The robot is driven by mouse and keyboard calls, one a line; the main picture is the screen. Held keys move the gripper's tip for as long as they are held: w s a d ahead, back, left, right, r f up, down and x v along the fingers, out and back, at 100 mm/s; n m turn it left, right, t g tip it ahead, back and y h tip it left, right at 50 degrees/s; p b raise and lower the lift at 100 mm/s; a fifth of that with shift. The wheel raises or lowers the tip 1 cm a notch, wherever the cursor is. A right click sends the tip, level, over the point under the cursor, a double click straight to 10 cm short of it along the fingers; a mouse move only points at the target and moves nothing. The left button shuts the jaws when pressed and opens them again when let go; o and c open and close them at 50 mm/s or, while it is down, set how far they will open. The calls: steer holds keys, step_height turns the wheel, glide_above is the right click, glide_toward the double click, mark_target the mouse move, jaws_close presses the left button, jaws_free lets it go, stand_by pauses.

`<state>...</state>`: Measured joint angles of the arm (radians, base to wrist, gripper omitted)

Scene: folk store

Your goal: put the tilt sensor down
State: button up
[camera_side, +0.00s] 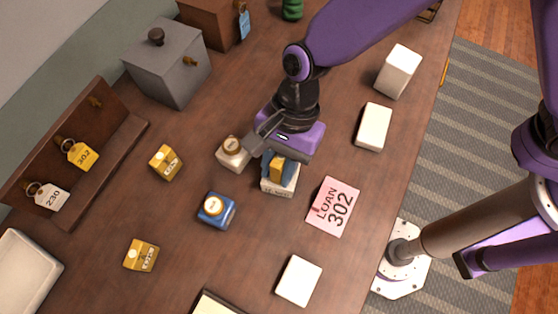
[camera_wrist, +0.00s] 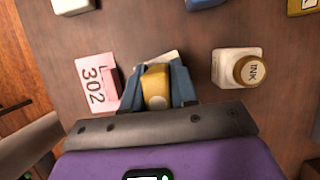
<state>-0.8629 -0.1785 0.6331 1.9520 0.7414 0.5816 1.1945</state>
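My gripper (camera_wrist: 157,88) points down over the middle of the table, its two blue fingers closed on the sides of a small yellow block. This yellow block (camera_wrist: 156,84) appears to be the tilt sensor; it also shows in the side view (camera_side: 277,169). Directly below or behind it is a white block (camera_side: 279,188) with small print on its front, mostly hidden by the gripper in the wrist view. I cannot tell whether the yellow block touches the white one.
A pink card reading LOAN 302 (camera_side: 333,206) lies to the right. An ink bottle (camera_side: 233,153) stands close on the left, with a blue pot (camera_side: 216,210) nearby. Yellow boxes (camera_side: 166,162) (camera_side: 141,255) lie further left. White blocks (camera_side: 373,127) (camera_side: 298,281) stand along the right.

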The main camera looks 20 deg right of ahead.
steer(key=o, duration=0.3)
steer(key=shift+r, duration=0.15)
steer(key=v, duration=1.2)
steer(key=shift+d, duration=0.1)
